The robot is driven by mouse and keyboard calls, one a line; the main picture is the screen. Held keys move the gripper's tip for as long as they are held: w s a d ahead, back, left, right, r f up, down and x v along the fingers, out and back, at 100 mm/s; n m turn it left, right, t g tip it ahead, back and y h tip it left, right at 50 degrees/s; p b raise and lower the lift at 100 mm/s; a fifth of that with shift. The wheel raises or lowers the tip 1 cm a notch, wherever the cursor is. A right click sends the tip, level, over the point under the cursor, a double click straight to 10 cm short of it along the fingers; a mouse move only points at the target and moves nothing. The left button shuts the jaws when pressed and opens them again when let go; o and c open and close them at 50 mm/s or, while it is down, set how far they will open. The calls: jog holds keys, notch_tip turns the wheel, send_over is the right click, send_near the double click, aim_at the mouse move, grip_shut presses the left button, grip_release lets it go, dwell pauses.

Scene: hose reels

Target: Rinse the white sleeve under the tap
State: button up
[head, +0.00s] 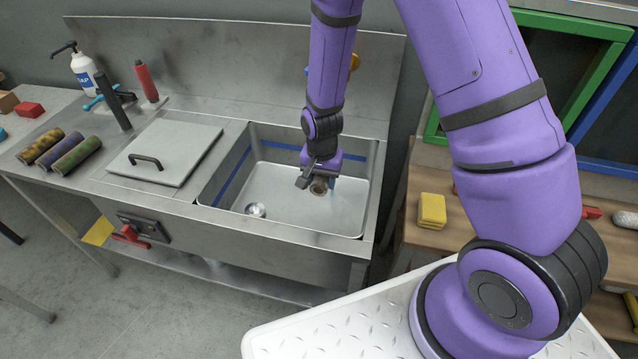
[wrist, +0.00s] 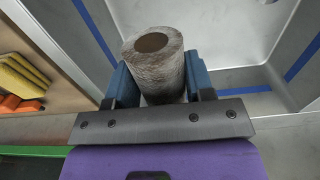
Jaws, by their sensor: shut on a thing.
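My gripper (head: 318,182) is down inside the sink basin (head: 277,186). In the wrist view it (wrist: 158,88) is shut on a sleeve (wrist: 158,70), an upright hollow tube with a dark opening. The sleeve looks grey-brown and streaked rather than clean white. In the head view the sleeve (head: 319,187) shows only as a small brownish end below my gripper. No running water is clear.
A lid with a black handle (head: 164,152) lies left of the basin. Yellow sponges (head: 432,211) lie on the wooden bench at right.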

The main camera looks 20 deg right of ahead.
jog(key=shift+w+d+f, duration=0.4)
jog(key=shift+w+d, duration=0.35)
jog(key=shift+w, duration=0.35)
jog(key=shift+w+d+f, duration=0.4)
jog(key=shift+w+d, duration=0.4)
jog(key=shift+w, duration=0.35)
jog(key=shift+w+d+f, duration=0.4)
jog(key=shift+w+d, duration=0.35)
jog(key=shift+w, duration=0.35)
jog(key=shift+w+a, duration=0.25)
jog(key=shift+a, duration=0.1)
jog(key=shift+s+d, duration=0.1)
jog(key=shift+d, duration=0.05)
jog(key=shift+s+d, duration=0.15)
jog(key=shift+d, duration=0.05)
jog(key=shift+a, duration=0.15)
jog(key=shift+w+a, duration=0.2)
jog(key=shift+w, duration=0.05)
dwell(0.5)
jog(key=shift+s+a+r, duration=0.5)
jog(key=shift+s+a, duration=0.4)
jog(key=shift+s, duration=0.5)
jog(key=shift+s+a+r, duration=0.5)
jog(key=shift+s+a, duration=0.45)
jog(key=shift+s, duration=0.45)
jog(key=shift+s+a+r, duration=0.5)
jog(key=shift+s+a, duration=0.4)
jog(key=shift+s, duration=0.5)
